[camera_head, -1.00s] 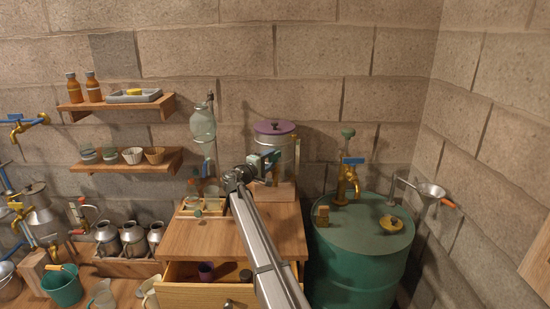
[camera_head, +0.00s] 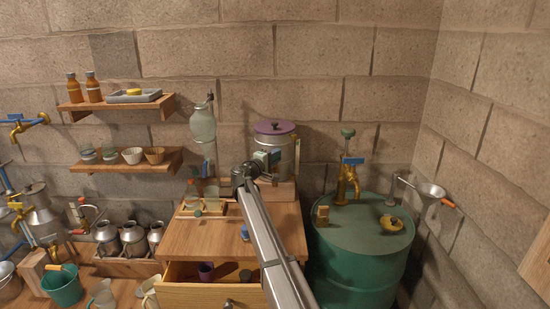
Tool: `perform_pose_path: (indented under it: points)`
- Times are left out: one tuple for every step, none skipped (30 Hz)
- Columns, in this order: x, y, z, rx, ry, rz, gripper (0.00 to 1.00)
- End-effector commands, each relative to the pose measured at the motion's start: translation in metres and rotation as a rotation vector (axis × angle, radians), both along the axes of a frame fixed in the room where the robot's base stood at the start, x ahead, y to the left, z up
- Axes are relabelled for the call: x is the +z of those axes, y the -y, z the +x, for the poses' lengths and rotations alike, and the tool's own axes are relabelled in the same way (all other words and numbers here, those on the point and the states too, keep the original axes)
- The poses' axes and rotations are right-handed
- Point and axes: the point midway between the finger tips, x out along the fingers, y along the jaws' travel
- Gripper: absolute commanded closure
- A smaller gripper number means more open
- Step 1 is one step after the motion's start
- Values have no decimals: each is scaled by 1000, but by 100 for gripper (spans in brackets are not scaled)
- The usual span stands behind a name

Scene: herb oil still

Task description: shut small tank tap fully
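The small metal tank with a purple lid (camera_head: 274,128) stands at the back of the wooden cabinet top. Its tap is not clearly visible; my wrist and gripper cover the front of the tank. My gripper (camera_head: 268,172) is at the lower front of the tank, with my arm reaching up to it from the bottom. Its fingers are small and partly hidden, so I cannot tell their opening or any contact with the tap.
A small blue item (camera_head: 245,232) lies on the cabinet top (camera_head: 205,240), left of my arm. The drawer (camera_head: 205,292) below is open. Glass jars (camera_head: 212,193) stand left of my gripper. A green drum (camera_head: 362,245) with a brass tap (camera_head: 347,184) stands right.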

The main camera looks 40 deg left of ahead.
Motion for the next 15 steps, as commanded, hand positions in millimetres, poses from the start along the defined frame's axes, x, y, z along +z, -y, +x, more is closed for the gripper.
perform_pose_path:
  points:
    - [0, 0, 0, 0, 0, 0, 77]
    - [0, 0, 0, 0, 0, 0, 80]
    - [0, 0, 0, 0, 0, 0, 84]
    - [0, 0, 0, 0, 0, 0, 87]
    - [0, 0, 0, 0, 0, 0, 90]
    - [0, 0, 0, 0, 0, 0, 94]
    - [0, 0, 0, 0, 0, 0, 97]
    - [0, 0, 0, 0, 0, 0, 99]
    - [0, 0, 0, 0, 0, 0, 100]
    - [0, 0, 0, 0, 0, 0, 100]
    - [0, 0, 0, -1, 0, 0, 100]
    - [0, 0, 0, -2, 0, 0, 100]
    - [0, 0, 0, -5, 0, 0, 100]
    - [0, -1, 0, -8, 0, 0, 100]
    - [0, -1, 0, -14, 0, 0, 100]
